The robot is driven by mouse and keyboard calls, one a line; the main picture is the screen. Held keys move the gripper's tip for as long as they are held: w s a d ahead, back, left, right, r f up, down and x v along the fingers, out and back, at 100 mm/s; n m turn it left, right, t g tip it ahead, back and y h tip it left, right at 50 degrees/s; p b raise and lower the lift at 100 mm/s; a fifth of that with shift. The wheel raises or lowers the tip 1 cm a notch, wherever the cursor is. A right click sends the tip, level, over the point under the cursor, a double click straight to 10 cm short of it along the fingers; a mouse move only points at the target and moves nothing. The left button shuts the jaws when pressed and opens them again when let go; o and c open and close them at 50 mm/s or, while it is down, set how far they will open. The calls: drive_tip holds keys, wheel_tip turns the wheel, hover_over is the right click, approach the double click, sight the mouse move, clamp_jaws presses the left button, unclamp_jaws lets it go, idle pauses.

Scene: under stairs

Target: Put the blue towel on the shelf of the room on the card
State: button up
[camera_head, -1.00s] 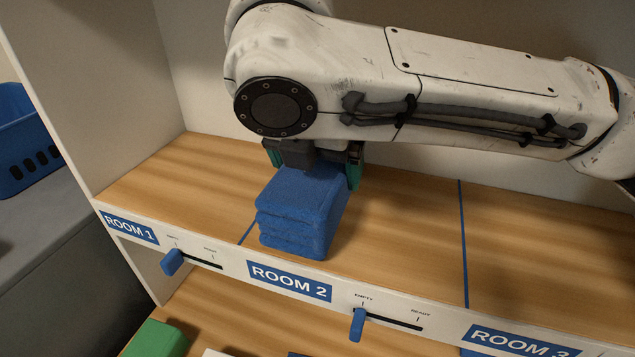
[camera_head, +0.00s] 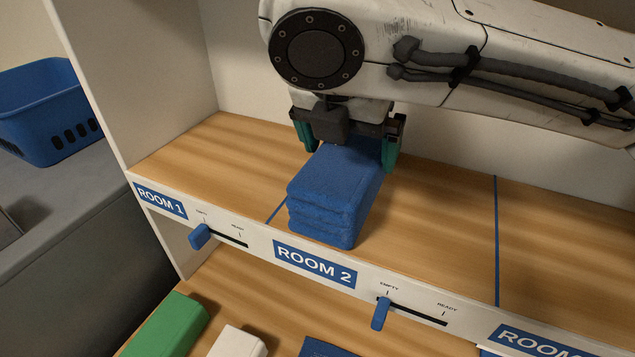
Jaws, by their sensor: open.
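The folded blue towel (camera_head: 335,192) lies in a stack on the upper wooden shelf (camera_head: 430,225), behind the ROOM 2 label (camera_head: 315,265). Its front end is just right of the blue dividing line on the ROOM 1 side. The towel hides the back of that line, so I cannot tell whether its rear crosses it. My gripper (camera_head: 347,145) is open over the towel's rear end, with one teal finger on each side. The card is not in view.
Blue sliders stand at the left of their slots under ROOM 1 (camera_head: 200,236) and ROOM 2 (camera_head: 380,313), the latter at EMPTY. A green item (camera_head: 168,325) and a white item (camera_head: 238,342) lie on the lower shelf. A blue basket (camera_head: 45,112) stands at left.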

sight(329, 201)
drive_tip(key=s+a, duration=0.1)
drive_tip(key=s, duration=0.2)
drive_tip(key=s+a+b, duration=0.1)
drive_tip(key=s+a, duration=0.1)
drive_tip(key=s, duration=0.2)
drive_tip(key=s+a+b, duration=0.1)
drive_tip(key=s, duration=0.3)
drive_tip(key=shift+s+a+r, duration=0.2)
drive_tip(key=shift+a+r, duration=0.15)
